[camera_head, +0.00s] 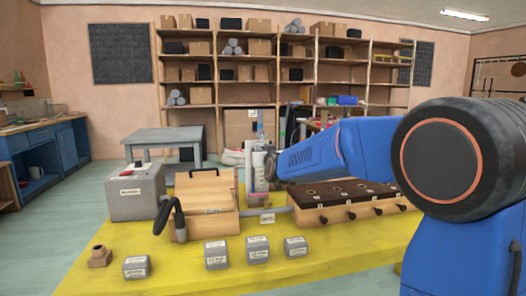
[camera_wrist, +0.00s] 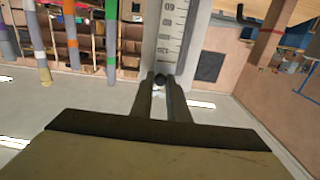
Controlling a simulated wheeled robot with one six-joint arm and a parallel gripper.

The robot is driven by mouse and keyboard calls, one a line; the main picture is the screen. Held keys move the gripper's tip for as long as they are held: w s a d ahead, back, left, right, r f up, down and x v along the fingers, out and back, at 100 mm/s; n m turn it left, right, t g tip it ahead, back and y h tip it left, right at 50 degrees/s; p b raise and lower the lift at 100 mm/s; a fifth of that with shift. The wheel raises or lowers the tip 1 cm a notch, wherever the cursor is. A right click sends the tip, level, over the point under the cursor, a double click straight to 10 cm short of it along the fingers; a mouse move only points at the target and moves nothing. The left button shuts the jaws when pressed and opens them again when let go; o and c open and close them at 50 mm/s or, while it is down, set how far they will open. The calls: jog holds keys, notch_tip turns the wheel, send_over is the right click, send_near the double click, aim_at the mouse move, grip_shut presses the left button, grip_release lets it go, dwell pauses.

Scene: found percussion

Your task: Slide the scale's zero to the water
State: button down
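The scale (camera_wrist: 172,35) fills the top centre of the wrist view as a pale strip with dark tick marks and upside-down numbers. A small dark round knob (camera_wrist: 162,83) sits at its lower end. My gripper (camera_wrist: 163,88) has its two dark fingers close together on either side of this knob, apparently touching it. In the head view an upright pale stand (camera_head: 258,165) rises behind the wooden box. The end of my arm reaches it from the right, and my fingers are too small to make out there. I cannot make out a water level in either view.
A yellow-topped surface (camera_head: 330,262) holds a wooden box (camera_head: 208,208) with a dark hose, a grey box (camera_head: 136,195), several small labelled grey blocks and a wooden case with knobs (camera_head: 350,210). A grey table (camera_head: 170,136) and shelves stand behind.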

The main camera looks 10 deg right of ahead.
jog(key=shift+r, duration=0.6)
jog(key=c, duration=1.7)
grip_release()
jog(key=shift+s, duration=0.15)
jog(key=s, duration=1.7)
jog(key=shift+s, duration=0.1)
jog(key=shift+f, duration=0.1)
jog(key=s+d+f+g, duration=0.2)
jog(key=s+f+g, duration=0.2)
jog(key=s+f, duration=0.4)
jog(key=s+d+f+g, duration=0.2)
jog(key=s+f+g, duration=0.2)
jog(key=s+f, duration=0.5)
jog(key=s+d+f+g, duration=0.3)
jog(key=s+f+g, duration=0.2)
jog(key=s, duration=1.6)
jog(key=shift+s+f, duration=0.2)
jog(key=shift+f, duration=0.65)
jog(key=shift+s+f, duration=0.15)
jog(key=shift+f, duration=0.65)
